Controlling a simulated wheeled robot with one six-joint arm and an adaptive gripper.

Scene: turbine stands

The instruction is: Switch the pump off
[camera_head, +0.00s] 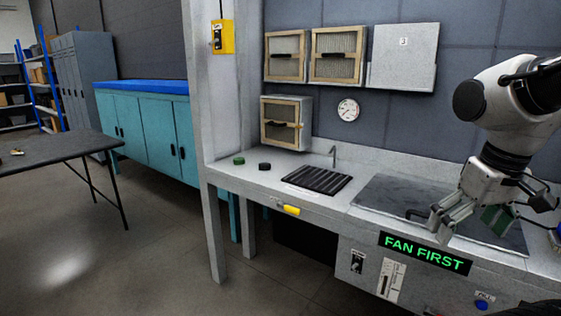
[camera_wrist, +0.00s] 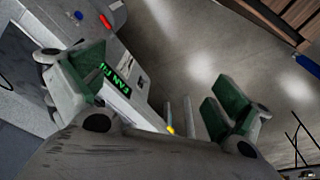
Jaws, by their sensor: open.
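My gripper (camera_head: 492,214) is open and empty, above the right part of the grey bench. In the wrist view my gripper (camera_wrist: 152,92) shows two spread fingers with green pads, with the bench front and floor beyond. A lit green sign (camera_head: 424,253) reads "FAN FIRST" on the bench front. A black switch (camera_head: 357,262) sits left of it, with a white slotted plate (camera_head: 390,281) beside it. A blue button (camera_head: 483,303) is at lower right. A yellow switch box (camera_head: 222,37) is on the post. I cannot read which control is the pump's.
The bench carries a black grate (camera_head: 317,179), a tap and two small round knobs. A yellow handle (camera_head: 291,210) is on its front edge. A gauge (camera_head: 348,110) and framed filter panels (camera_head: 337,55) are on the wall.

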